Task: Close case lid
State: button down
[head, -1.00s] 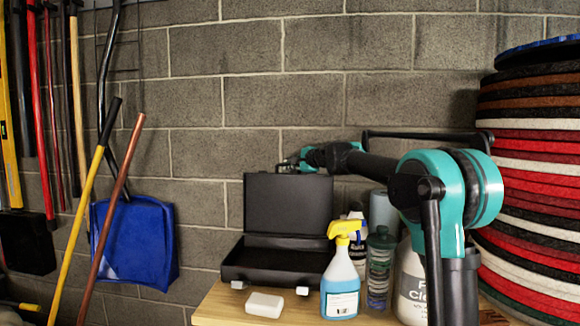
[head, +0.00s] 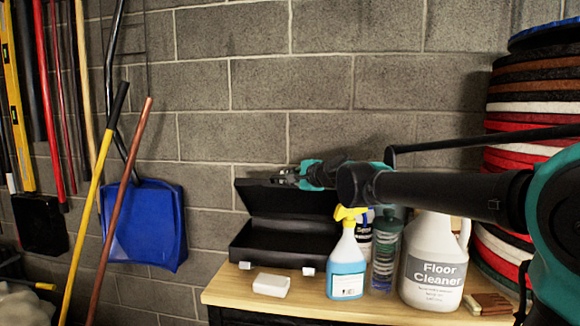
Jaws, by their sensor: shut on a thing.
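The black case (head: 262,257) sits on the wooden table against the block wall, with its front latches facing me. Its lid (head: 284,202) is part open, tilted forward over the base, and the inside of the base still shows below it. My gripper (head: 283,178) is at the top edge of the lid, right of its middle, reaching in from the right. It is shut on the lid's edge; the fingers are small and dark here, so the exact contact is hard to see.
A white soap-like block (head: 271,284) lies before the case. A yellow-topped spray bottle (head: 347,266), a dark green-capped bottle (head: 386,250) and a floor cleaner jug (head: 431,262) stand to the right, below my arm. Stacked round pads (head: 505,110) rise at far right.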

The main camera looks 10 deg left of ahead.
jog(key=shift+s+f, duration=0.9)
jog(key=shift+f, duration=0.1)
jog(key=c, duration=1.9)
grip_release()
jog(key=shift+w+f, duration=0.15)
jog(key=shift+o, duration=0.2)
jog(key=v, duration=1.2)
